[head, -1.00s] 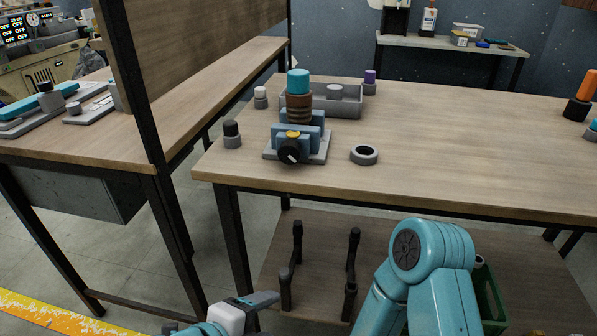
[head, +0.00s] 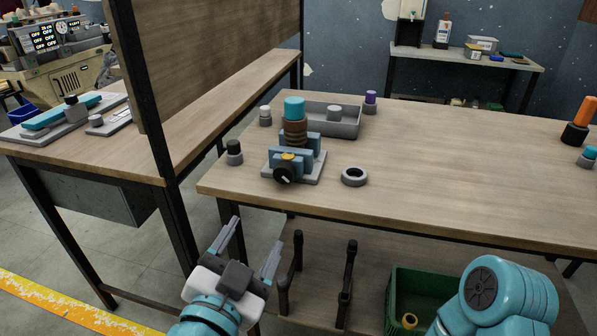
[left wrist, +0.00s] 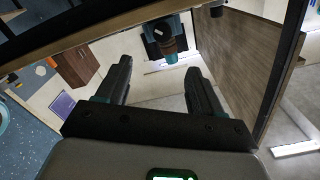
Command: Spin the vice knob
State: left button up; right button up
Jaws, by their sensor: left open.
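The vice (head: 309,160) stands near the table's front left corner, with blue-grey jaws on a grey base. Its black knob (head: 285,175) with a white mark faces the front edge. A brown part with a teal cap (head: 294,107) stands upright in the vice. My left gripper (head: 258,231) is open and empty, below and in front of the table edge, apart from the knob. The left wrist view shows the vice (left wrist: 153,37) upside down beyond the open fingers. My right gripper is out of view; only part of that arm shows at lower right.
A grey tray (head: 347,127) stands behind the vice, a grey ring (head: 354,177) to its right, and a black-topped peg (head: 234,152) to its left. Black posts (head: 346,280) and a green crate (head: 424,285) are below the table. The tabletop's middle is clear.

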aim_at(283, 175)
pick_arm(q)
jog(key=x, duration=0.8)
jog(key=b+x, duration=0.1)
jog(key=x, duration=0.7)
jog(key=shift+w+a+r, duration=0.1)
jog(key=shift+a+r, duration=0.1)
jog(key=shift+r, duration=0.05)
jog(key=c, duration=1.1)
jog(key=shift+o, duration=0.2)
jog(key=shift+b, duration=0.4)
